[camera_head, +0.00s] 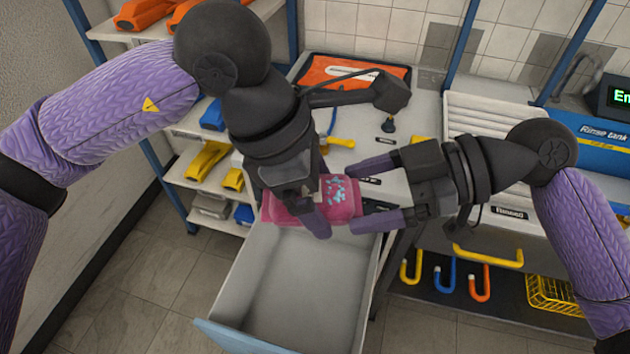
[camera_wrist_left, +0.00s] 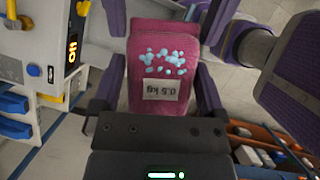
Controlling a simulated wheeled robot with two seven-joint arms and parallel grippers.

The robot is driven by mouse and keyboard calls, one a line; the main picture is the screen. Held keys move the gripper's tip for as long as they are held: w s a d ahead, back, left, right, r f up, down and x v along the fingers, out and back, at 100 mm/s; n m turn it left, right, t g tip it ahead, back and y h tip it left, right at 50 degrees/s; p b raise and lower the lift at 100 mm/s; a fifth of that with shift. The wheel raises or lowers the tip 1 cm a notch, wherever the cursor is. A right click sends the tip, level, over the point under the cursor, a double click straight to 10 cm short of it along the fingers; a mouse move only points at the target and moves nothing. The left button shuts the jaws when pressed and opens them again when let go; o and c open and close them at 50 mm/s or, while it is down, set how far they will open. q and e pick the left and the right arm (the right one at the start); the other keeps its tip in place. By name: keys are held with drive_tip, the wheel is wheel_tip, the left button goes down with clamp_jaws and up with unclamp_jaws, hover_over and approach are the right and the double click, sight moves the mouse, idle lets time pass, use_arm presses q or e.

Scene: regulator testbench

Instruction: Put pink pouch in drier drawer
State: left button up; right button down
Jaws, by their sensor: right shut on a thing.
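The pink pouch (camera_head: 343,203), with pale blue dots and a weight label, is held in the air above the back of the open drawer. My right gripper (camera_head: 372,198) reaches in from the right and is shut on it. My left gripper (camera_head: 305,205) comes down over its left part. In the left wrist view the pouch (camera_wrist_left: 163,75) lies between the left fingers (camera_wrist_left: 160,90), which stand wide apart on either side; contact is not clear. The grey drawer (camera_head: 310,300) is pulled out below, and its visible inside is empty.
A shelf rack with yellow parts (camera_head: 206,161) and blue bins stands left of the drawer. An orange tray (camera_head: 345,72) lies at the back of the bench. Right are coloured hooks (camera_head: 445,275) and a yellow wire basket (camera_head: 552,295). The floor at lower left is clear.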

use_arm(q)
drive_tip(key=shift+w, duration=0.15)
clamp_jaws()
use_arm(e)
drive_tip(key=shift+s, duration=0.2)
unclamp_jaws()
drive_tip(key=shift+d, duration=0.1)
